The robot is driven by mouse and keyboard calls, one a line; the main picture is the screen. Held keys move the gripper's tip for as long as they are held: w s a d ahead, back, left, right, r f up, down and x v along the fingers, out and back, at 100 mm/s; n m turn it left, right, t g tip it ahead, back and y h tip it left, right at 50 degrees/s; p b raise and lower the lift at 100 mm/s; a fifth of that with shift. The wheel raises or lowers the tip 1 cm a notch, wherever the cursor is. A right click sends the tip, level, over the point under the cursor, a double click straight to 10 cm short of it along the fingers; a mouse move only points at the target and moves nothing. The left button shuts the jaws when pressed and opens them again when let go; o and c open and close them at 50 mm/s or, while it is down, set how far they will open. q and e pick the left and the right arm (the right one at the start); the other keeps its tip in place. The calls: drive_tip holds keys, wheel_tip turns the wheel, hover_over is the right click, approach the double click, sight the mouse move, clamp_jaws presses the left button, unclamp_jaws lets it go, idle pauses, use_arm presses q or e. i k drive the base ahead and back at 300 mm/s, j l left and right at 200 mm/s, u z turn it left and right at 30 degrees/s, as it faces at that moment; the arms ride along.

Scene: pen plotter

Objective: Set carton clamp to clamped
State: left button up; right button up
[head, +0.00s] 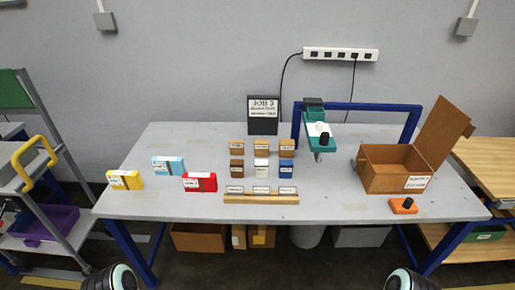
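An open cardboard carton (385,179) stands at the right of the grey table, its tall flap raised at the right and a white label on its front. A small orange block with a black knob (403,206) sits on the table just in front of the carton, apart from it; it may be the carton clamp, but I cannot read its setting. Neither of my grippers is in view. Only rounded parts of my own arms show at the bottom edge, left and right.
A teal device (318,139) stands by a blue frame (370,106) at the back. Several small boxes and a wooden holder (261,199) fill the middle. Yellow (125,180), light blue (168,166) and red (200,182) packs lie left. The front right tabletop is mostly clear.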

sight(407, 205)
drive_tip(key=z, duration=1.35)
